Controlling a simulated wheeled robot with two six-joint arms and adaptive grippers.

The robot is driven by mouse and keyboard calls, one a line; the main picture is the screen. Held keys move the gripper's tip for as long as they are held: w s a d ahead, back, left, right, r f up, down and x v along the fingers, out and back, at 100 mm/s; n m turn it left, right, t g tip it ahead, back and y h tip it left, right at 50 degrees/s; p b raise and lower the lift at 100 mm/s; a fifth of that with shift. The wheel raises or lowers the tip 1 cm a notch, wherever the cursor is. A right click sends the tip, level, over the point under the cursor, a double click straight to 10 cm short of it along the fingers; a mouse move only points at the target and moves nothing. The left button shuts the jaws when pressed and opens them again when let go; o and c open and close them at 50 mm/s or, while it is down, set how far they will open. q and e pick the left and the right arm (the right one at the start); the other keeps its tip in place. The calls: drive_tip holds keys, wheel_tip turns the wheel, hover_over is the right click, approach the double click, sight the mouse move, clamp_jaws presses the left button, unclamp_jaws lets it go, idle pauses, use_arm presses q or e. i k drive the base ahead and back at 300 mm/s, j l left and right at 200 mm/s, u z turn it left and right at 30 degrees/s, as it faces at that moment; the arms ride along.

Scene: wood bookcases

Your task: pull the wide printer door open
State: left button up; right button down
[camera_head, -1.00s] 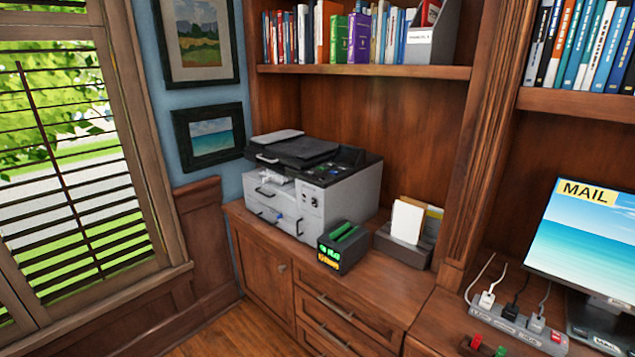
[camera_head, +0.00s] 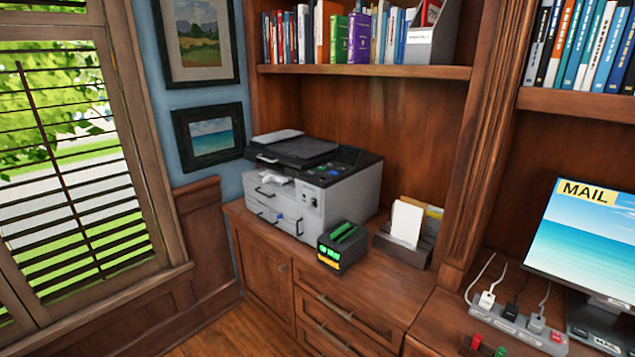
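A grey printer with a black top (camera_head: 335,200) stands on the wooden cabinet in the bookcase corner. Its front faces left, toward the window. A wide door with a handle (camera_head: 266,192) is on the upper front, and another panel with small handles (camera_head: 268,218) is below it. White shapes, perhaps paper, show near the upper door; I cannot tell whether that door is fully closed. Neither of my grippers is in view.
A small black device with a green and yellow display (camera_head: 342,245) stands close in front of the printer. A letter holder (camera_head: 404,250) is to its right. A power strip (camera_head: 515,325) and a monitor (camera_head: 585,245) are at the right. Floor (camera_head: 205,325) is clear below.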

sight(284, 204)
drive_tip(key=i+j, duration=0.75)
drive_tip(key=j, duration=0.25)
drive_tip(key=j+u, duration=0.05)
